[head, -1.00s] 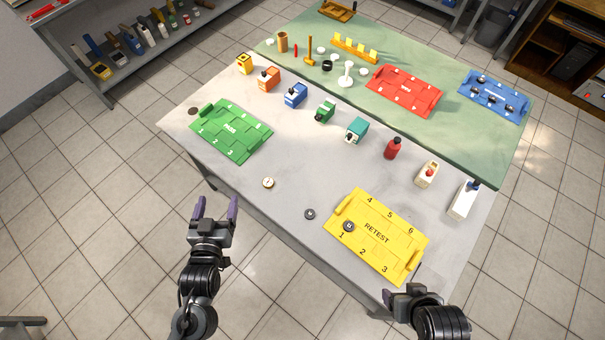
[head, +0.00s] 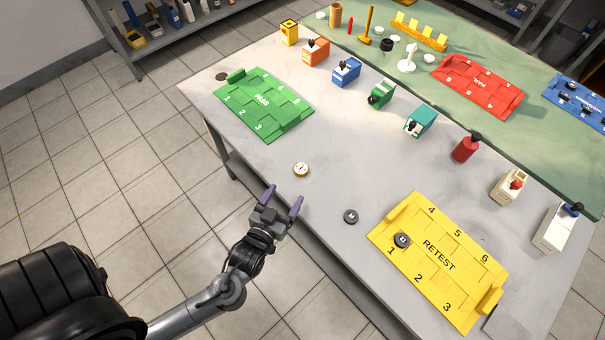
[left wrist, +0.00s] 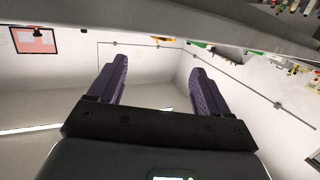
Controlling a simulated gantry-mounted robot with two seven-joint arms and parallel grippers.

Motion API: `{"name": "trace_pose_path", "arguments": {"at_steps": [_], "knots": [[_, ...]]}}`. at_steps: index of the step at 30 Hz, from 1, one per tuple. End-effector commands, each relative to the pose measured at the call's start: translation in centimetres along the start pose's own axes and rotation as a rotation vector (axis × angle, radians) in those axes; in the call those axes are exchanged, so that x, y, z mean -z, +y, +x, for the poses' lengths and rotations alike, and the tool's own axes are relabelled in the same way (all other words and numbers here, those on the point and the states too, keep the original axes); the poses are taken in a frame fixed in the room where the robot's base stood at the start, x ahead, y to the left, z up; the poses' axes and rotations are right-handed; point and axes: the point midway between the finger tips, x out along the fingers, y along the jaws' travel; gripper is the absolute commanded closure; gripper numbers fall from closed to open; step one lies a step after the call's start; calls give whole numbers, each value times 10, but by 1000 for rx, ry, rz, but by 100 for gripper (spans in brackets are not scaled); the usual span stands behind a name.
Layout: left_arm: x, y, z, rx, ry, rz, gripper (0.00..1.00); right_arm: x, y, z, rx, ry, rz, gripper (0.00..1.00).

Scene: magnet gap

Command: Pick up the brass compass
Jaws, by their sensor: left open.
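The brass compass (head: 301,169) is a small round brass piece with a pale face. It lies flat on the grey table near its front edge, in the head view. My left gripper (head: 283,197) is open and empty, with purple fingers, just in front of the table edge and a little below the compass in the picture. A gap shows between the fingertips and the compass. In the left wrist view the two purple fingers (left wrist: 156,82) stand apart with nothing between them. The compass does not show there. My right gripper is out of view.
A dark round puck (head: 350,216) lies right of the compass. The yellow RETEST tray (head: 478,272) holds another dark puck (head: 402,240). The green tray (head: 290,113) is to the upper left. Several coloured blocks, including a blue one (head: 346,71), stand behind. Bare tabletop surrounds the compass.

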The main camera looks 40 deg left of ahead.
Motion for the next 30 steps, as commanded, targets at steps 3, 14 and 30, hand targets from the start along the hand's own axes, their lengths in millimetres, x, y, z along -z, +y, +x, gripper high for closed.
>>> {"name": "trace_pose_path", "arguments": {"at_steps": [3, 14, 30], "knots": [[-1, -1, 18, 1, 3, 1, 22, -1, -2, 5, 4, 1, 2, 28], [-1, 0, 48, 0, 1, 0, 22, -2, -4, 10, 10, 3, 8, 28], [-8, -3, 98, -1, 0, 1, 22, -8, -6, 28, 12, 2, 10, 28]]}}
